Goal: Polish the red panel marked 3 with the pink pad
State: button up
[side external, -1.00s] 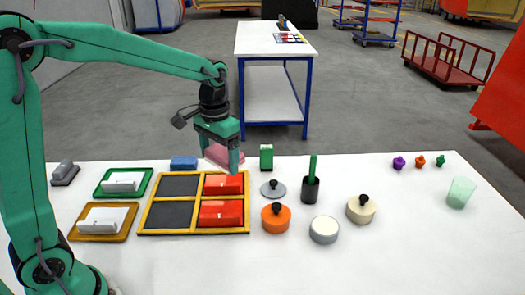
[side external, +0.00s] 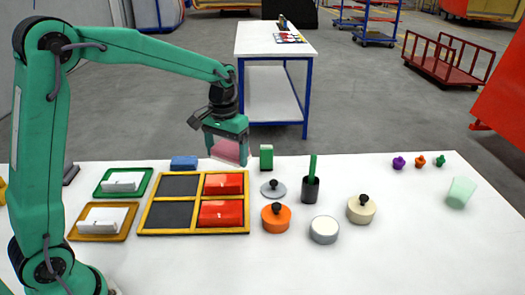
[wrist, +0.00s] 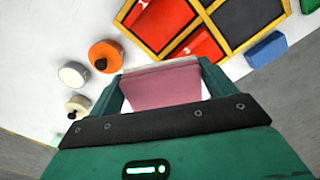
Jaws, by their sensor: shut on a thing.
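My gripper (side external: 229,155) is shut on the pink pad (side external: 225,152), which hangs between the fingers behind the yellow frame. In the wrist view the pink pad (wrist: 162,88) fills the space between both fingers. Two red panels lie in the right column of the yellow frame (side external: 142,220): a back one (side external: 222,184) and a front one (side external: 220,214). The panels also show in the wrist view (wrist: 165,20). I cannot read a number on either panel. The left column holds two dark grey squares (side external: 178,186).
A blue block (side external: 184,162) and a green block (side external: 266,157) stand on either side of the pad. Right of the frame are a grey lidded disc (side external: 273,189), an orange pot (side external: 276,218) and a black cup (side external: 310,190). Trays with white blocks (side external: 104,220) lie left. The table's right front is clear.

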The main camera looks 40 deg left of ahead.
jog(key=w+a+f+n, duration=0.6)
jog(key=w+a+f, duration=0.1)
jog(key=w, duration=0.2)
jog(key=shift+f, duration=0.2)
